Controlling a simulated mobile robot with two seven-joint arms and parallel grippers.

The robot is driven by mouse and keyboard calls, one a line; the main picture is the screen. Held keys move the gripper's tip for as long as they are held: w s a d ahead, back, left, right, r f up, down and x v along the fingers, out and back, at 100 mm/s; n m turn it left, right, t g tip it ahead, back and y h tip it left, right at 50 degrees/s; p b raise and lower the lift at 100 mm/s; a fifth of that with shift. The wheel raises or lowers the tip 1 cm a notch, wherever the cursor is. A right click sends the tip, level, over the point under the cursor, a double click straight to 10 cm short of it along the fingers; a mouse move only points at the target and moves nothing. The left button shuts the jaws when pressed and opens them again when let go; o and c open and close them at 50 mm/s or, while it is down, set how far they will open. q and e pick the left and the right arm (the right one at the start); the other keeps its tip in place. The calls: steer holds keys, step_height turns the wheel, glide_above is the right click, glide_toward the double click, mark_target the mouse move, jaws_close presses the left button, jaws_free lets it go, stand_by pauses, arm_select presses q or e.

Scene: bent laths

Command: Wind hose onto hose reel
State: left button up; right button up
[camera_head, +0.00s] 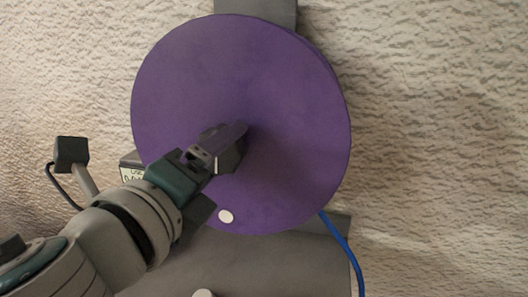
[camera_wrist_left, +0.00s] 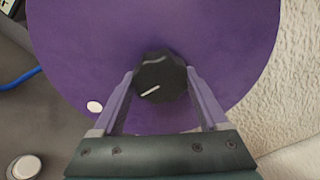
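The hose reel (camera_head: 290,90) shows as a large purple disc facing me in the head view and fills much of the left wrist view (camera_wrist_left: 75,50). A black knob (camera_wrist_left: 160,88) with a white line sits at its centre. My left gripper (camera_head: 236,140) reaches the disc's centre. In the left wrist view, its fingertips (camera_wrist_left: 160,72) lie against both sides of the knob. The blue hose (camera_head: 345,250) comes out from under the disc's lower right edge and runs down. Any hose wound behind the disc is hidden. My right gripper is in neither view.
A small white spot (camera_head: 226,216) marks the disc's lower edge. A grey base panel (camera_head: 260,267) lies below, with a round white button (camera_head: 204,293). A small labelled box (camera_head: 131,172) is partly behind my left arm. The rough pale wall (camera_head: 440,120) is bare at right.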

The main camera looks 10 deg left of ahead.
arm_select(q)
jaws_close()
stand_by(0.4)
steer(key=shift+a, duration=0.1)
